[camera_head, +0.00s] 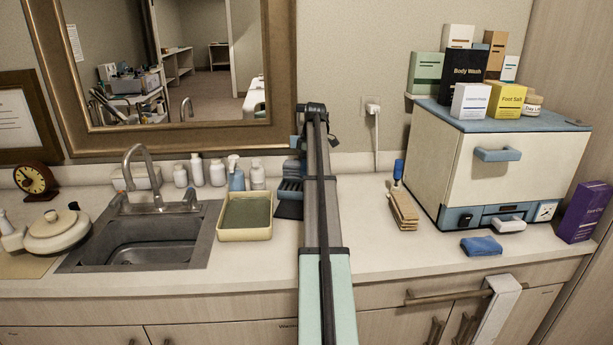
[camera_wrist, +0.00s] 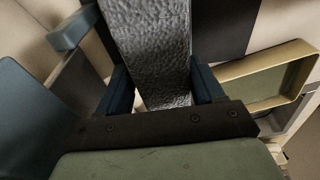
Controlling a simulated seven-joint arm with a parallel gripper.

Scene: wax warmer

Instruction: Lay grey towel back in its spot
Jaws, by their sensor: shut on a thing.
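The grey towel (camera_wrist: 158,45) shows in the wrist view as a textured grey strip running from the top edge down between my fingers. My gripper (camera_wrist: 162,88) is shut on it, with one dark blue finger on each side. The towel's lower end is hidden behind the dark gripper body. In the head view my arm stands upright in the middle of the picture, and I cannot make out the towel there. A dark flat surface (camera_wrist: 222,25) lies beside the towel in the wrist view; I cannot tell whether the towel touches it.
A cream tray (camera_head: 245,236) stands left of my arm, beside the sink (camera_head: 150,245); it also shows in the wrist view (camera_wrist: 262,58). Several bottles (camera_head: 217,173) stand behind.

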